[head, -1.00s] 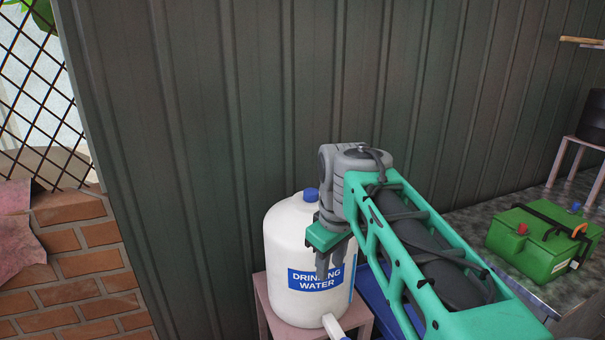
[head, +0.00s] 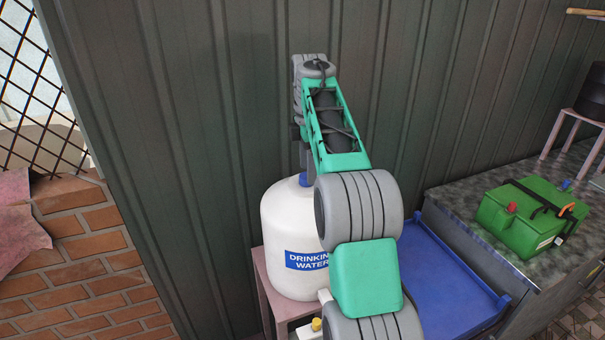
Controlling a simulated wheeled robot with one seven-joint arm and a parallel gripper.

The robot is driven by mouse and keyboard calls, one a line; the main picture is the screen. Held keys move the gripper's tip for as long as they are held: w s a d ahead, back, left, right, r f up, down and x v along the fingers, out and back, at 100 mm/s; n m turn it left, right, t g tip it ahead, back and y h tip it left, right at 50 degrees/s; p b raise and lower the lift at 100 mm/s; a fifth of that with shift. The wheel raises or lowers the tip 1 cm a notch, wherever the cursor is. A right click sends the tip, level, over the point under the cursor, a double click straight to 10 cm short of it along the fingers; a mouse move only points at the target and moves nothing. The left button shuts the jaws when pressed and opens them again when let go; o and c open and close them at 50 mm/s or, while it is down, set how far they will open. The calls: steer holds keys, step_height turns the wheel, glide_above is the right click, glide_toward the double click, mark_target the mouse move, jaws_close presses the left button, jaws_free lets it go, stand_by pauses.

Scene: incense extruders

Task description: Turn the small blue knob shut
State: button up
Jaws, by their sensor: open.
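A small blue knob (head: 304,180) sits on top of the white drinking water jug (head: 283,225). Another small blue knob (head: 567,184) is on the green box at the right. My gripper (head: 306,165) is open, pointing down just above the jug's blue knob. My arm and wrist hide much of it, so I cannot tell whether the fingers are around the knob or touch it. The jug's lower right side and most of its white spout (head: 325,296) are hidden behind my arm.
The jug stands on a pinkish stool (head: 262,285) against the dark ribbed wall (head: 180,120). A blue tray (head: 440,285) lies right of my arm. The green box (head: 530,220) with a red knob (head: 511,208) stands on the grey counter (head: 470,205). Brickwork (head: 85,245) is at left.

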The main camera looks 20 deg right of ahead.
steer(key=shift+a+f, duration=0.15)
steer(key=shift+f, duration=0.95)
jaws_close()
steer(key=shift+a, duration=0.2)
steer(key=shift+w, duration=0.1)
